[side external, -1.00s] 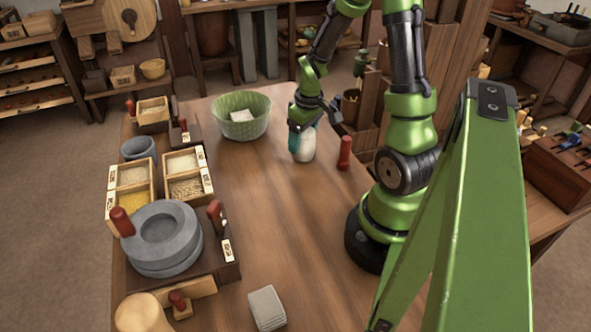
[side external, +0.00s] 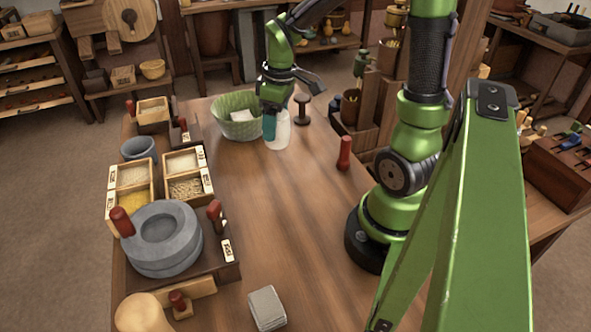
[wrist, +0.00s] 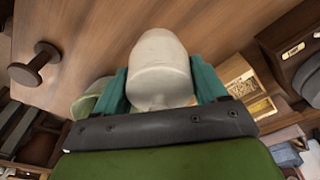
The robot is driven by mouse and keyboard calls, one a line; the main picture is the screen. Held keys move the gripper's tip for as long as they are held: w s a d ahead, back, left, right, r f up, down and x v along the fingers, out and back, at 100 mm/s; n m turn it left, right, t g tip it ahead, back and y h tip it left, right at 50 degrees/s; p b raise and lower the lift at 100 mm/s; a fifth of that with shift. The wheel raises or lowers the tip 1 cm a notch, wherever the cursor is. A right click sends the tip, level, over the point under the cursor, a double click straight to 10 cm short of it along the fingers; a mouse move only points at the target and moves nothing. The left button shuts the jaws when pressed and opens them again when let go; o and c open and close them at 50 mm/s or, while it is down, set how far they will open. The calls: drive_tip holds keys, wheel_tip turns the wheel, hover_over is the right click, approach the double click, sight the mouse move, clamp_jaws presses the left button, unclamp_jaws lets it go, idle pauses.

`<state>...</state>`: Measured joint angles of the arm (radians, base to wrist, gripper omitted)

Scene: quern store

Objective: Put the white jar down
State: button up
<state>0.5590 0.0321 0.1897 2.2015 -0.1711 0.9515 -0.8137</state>
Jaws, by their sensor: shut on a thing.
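The white jar (side external: 281,133) is at the far part of the wooden table, just right of the green basket. My gripper (side external: 271,128) is shut on it, with a teal finger showing along the jar's left side. In the wrist view the white jar (wrist: 160,66) sits between the two teal fingers of my gripper (wrist: 163,88). I cannot tell whether the jar's base touches the table or is slightly above it.
The green basket (side external: 226,127) with a pale block stands close left of the jar. A dark spool (side external: 301,109) stands behind right, and a red peg (side external: 344,153) right. Grain boxes and a stone quern (side external: 165,238) line the left. The table's middle (side external: 262,200) is clear.

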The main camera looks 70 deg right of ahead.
drive_tip(key=a+f+n, duration=0.1)
drive_tip(key=a+n, duration=0.3)
drive_tip(key=a, duration=0.3)
drive_tip(key=shift+n, duration=0.3)
drive_tip(key=shift+w+a+f, duration=0.1)
drive_tip(key=shift+w+f, duration=0.05)
drive_tip(key=shift+f, duration=1.2)
drive_tip(key=shift+w+d+f, duration=0.1)
drive_tip(key=shift+w+f, duration=0.05)
drive_tip(key=shift+f, duration=1.15)
drive_tip(key=shift+w+a+f, duration=0.1)
drive_tip(key=shift+w+f, duration=0.05)
drive_tip(key=shift+f, duration=1.2)
drive_tip(key=shift+f, duration=0.1)
drive_tip(key=o, duration=1.3)
drive_tip(key=shift+o, duration=0.2)
